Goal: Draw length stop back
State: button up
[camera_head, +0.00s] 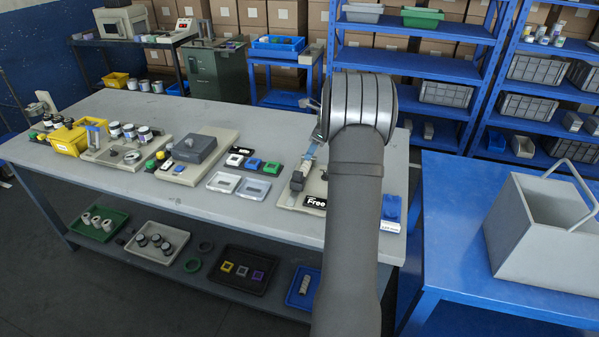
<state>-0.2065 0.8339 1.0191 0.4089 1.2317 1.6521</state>
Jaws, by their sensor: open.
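A pale fixture board (286,201) lies near the right end of the grey workbench, partly hidden behind my arm. On its left side a narrow rail with a bluish strip (309,156) runs front to back. A small dark grey block (297,181) sits at the near end of this strip; it may be the length stop, but I cannot tell for sure.
Black, white, blue and green small parts (253,163) and clear trays (239,186) lie left of the board. A blue block with a label (391,208) stands right of my arm. A grey bin (540,240) is on the blue table at right.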

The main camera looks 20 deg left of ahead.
aim_at(299, 173)
jog(key=x, duration=1.1)
jog(key=shift+f, duration=0.25)
